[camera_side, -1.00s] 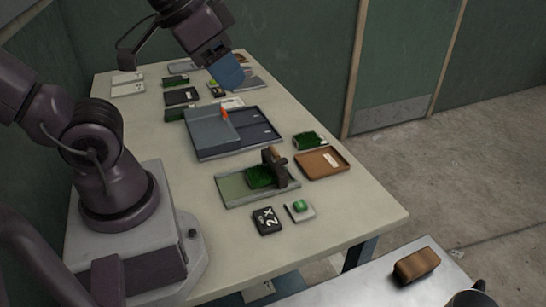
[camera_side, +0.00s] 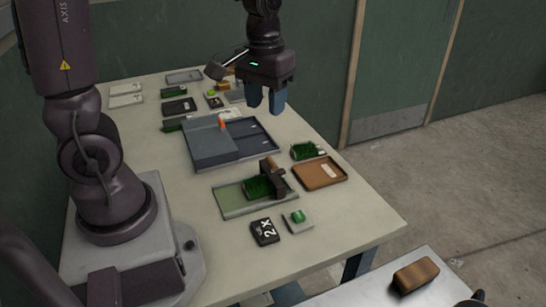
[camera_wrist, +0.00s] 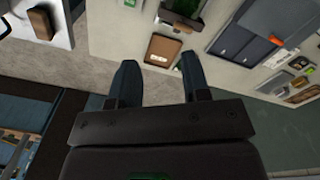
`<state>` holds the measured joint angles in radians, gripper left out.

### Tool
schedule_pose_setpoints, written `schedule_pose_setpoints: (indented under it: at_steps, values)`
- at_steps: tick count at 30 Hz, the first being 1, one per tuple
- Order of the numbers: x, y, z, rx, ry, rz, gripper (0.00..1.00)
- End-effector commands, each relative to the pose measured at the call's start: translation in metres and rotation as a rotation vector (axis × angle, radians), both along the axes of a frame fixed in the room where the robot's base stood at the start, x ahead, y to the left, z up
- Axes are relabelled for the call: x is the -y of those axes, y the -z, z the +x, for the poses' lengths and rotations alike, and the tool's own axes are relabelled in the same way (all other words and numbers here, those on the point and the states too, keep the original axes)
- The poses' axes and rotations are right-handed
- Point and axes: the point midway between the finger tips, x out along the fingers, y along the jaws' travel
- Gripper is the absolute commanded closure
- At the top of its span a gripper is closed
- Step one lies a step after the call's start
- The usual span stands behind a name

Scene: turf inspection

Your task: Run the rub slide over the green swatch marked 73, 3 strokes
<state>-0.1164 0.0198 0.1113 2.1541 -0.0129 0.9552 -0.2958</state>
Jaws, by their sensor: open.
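The rub slide (camera_side: 273,174) looks like a dark block with a brown handle. It stands at the right end of a pale green tray (camera_side: 232,200). A green turf swatch (camera_side: 255,188) lies in that tray against the block. Another green swatch (camera_side: 306,151) lies behind it, near the brown tray. No number 73 can be read on either. My gripper (camera_side: 266,102) is open and empty, pointing down, high above the back right of the table. In the wrist view my gripper's two blue fingers (camera_wrist: 158,75) are apart with nothing between them.
A grey two-part case (camera_side: 262,140) with an orange tab lies mid-table. A brown tray (camera_side: 322,182), a black "2X" block (camera_side: 265,232) and a green-button box (camera_side: 297,221) are near the slide. Small items crowd the back. The front right tabletop is clear.

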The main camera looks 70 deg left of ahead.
Motion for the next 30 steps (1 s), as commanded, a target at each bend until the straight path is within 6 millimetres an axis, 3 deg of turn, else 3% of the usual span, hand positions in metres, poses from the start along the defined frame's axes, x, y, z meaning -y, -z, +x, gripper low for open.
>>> schedule_pose_setpoints:
  at_steps: [3,9,15,23,30]
  values:
    - [-0.024,0.031,0.023,-0.104,-0.230,0.004,0.57]
    - [-0.059,0.071,0.052,-0.209,-0.630,0.056,0.57]
    - [-0.071,0.067,0.072,-0.189,-0.925,0.090,0.57]
    - [-0.070,0.074,0.069,-0.196,-1.041,0.101,0.57]
    - [-0.070,0.115,0.060,-0.200,-1.039,0.102,0.57]
